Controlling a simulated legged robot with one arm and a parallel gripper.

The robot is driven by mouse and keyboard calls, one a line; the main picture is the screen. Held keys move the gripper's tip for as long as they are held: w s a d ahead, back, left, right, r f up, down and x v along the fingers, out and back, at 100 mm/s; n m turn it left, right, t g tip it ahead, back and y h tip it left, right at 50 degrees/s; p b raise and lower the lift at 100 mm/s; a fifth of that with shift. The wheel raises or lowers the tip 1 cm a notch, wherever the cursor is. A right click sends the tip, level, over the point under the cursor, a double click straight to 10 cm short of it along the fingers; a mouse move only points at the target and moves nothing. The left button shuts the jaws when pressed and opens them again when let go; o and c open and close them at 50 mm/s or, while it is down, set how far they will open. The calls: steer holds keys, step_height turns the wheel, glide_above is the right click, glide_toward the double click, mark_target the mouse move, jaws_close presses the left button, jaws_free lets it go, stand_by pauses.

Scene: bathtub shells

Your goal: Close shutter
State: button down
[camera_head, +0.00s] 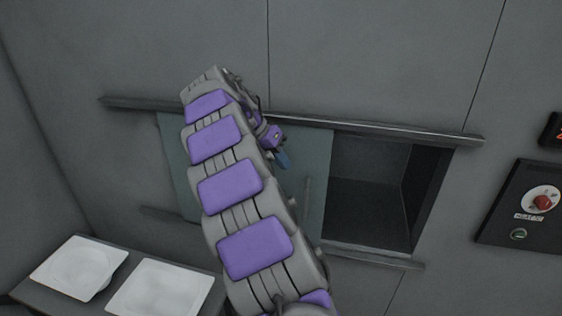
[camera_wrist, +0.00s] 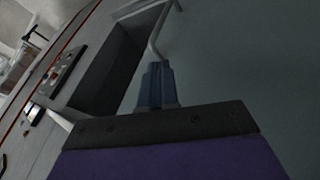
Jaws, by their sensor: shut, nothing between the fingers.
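The shutter (camera_head: 318,165) is a grey-green sliding panel on the wall, with part of it hidden behind my arm. It covers the left and middle of the space between two rails, and a dark opening (camera_head: 370,195) shows to its right. A thin upright handle (camera_head: 306,200) is on the panel near its right edge. My gripper (camera_head: 284,160), with blue fingers, is in front of the panel, up and left of the handle. In the wrist view the fingers (camera_wrist: 157,85) are shut and empty, pointing towards the pale handle bar (camera_wrist: 155,42). I cannot tell whether they touch it.
The upper rail (camera_head: 400,131) and lower rail (camera_head: 375,257) border the opening. A dark control panel (camera_head: 522,208) with a red knob is on the wall at right. Two white trays (camera_head: 80,267) (camera_head: 160,289) rest on a dark surface at lower left.

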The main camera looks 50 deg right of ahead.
mark_target(301, 178)
steer(key=b+x, duration=0.1)
steer(key=x, duration=0.6)
steer(key=shift+s+d+f+b, duration=0.1)
steer(key=shift+d+f+b, duration=0.2)
steer(key=shift+a, duration=0.1)
steer(key=shift+s+d+r, duration=0.1)
steer(key=shift+s+d, duration=0.1)
steer(key=shift+s, duration=0.4)
steer(key=s+d+p, duration=0.1)
steer(key=s+d, duration=0.3)
steer(key=s, duration=0.6)
steer(key=s+d+p, duration=0.2)
steer(key=s+d, duration=0.2)
steer(key=s, duration=0.6)
steer(key=s+d+p, duration=0.1)
steer(key=s+d, duration=0.3)
steer(key=s, duration=0.7)
steer(key=shift+d+p, duration=0.4)
steer(key=shift+r, duration=0.1)
